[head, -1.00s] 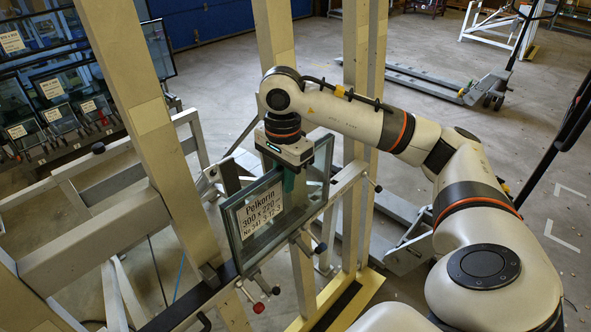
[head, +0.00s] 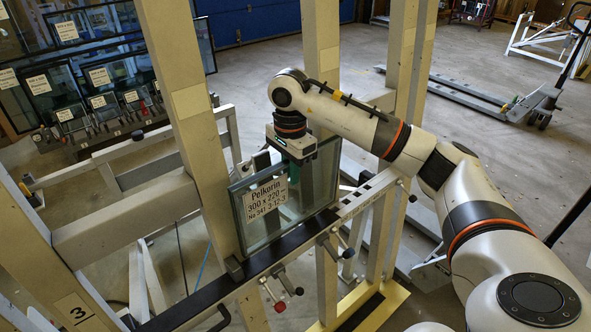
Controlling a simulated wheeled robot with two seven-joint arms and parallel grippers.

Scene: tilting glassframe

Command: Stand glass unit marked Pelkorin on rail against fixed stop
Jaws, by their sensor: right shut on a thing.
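The Pelkorin glass unit (head: 262,222), a dark-edged pane with a white label, stands near upright along the black rail (head: 291,243) of the frame. Its lower edge is at the rail; I cannot tell whether it bears fully on it. My left gripper is not in view.
Beige uprights (head: 190,110) stand behind and beside the pane. A rack of other labelled glass units (head: 85,85) stands at the back left. A pallet truck (head: 490,97) is on the floor at right.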

